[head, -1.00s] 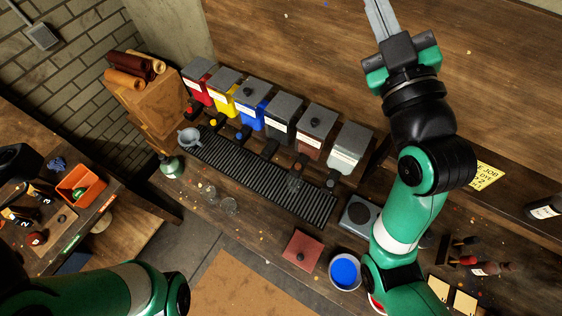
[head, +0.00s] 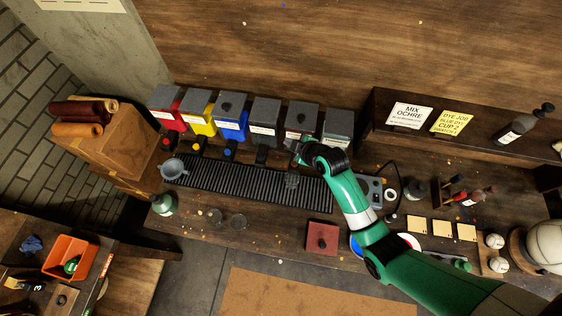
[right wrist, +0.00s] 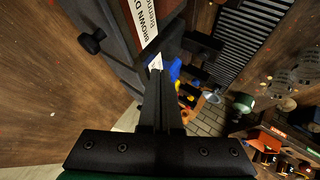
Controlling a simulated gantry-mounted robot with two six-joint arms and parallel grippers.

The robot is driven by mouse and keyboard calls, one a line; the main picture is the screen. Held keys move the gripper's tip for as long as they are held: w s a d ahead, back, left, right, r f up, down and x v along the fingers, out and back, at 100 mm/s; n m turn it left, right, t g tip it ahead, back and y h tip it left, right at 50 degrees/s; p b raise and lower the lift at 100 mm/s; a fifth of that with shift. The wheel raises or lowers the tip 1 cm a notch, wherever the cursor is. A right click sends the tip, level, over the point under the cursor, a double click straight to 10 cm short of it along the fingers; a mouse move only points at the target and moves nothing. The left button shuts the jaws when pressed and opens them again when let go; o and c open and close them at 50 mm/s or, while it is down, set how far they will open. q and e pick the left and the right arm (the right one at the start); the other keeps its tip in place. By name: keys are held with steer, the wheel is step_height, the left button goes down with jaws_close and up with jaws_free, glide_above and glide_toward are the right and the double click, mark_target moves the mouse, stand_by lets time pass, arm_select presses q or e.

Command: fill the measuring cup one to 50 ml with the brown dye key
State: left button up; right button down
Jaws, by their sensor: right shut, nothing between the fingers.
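The brown dye dispenser (head: 303,113) is the fifth in the row along the back of the bench. My right gripper (head: 296,146) is at the front of the brown dispenser, partly hidden by my own wrist. In the right wrist view the fingers (right wrist: 157,76) are shut and empty, close beside the dispenser; contact with its key cannot be told. My left gripper is out of view.
Red, yellow, blue and dark dispensers stand left of the brown one, a pale one (head: 338,127) right. A shelf (head: 385,105) is at right.

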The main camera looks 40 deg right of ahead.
steer(key=shift+m+g, duration=0.3)
steer(key=s+d+f, duration=0.2)
steer(key=shift+s+f, duration=0.2)
steer(key=shift+s, duration=0.15)
steer(key=b, duration=0.6)
glide_above(297, 166)
step_height(297, 166, down, 9)
steer(key=shift+a+r, duration=0.1)
steer(key=shift+r, duration=0.05)
stand_by(1.4)
steer(key=shift+f+b, duration=0.4)
steer(key=shift+b, duration=0.1)
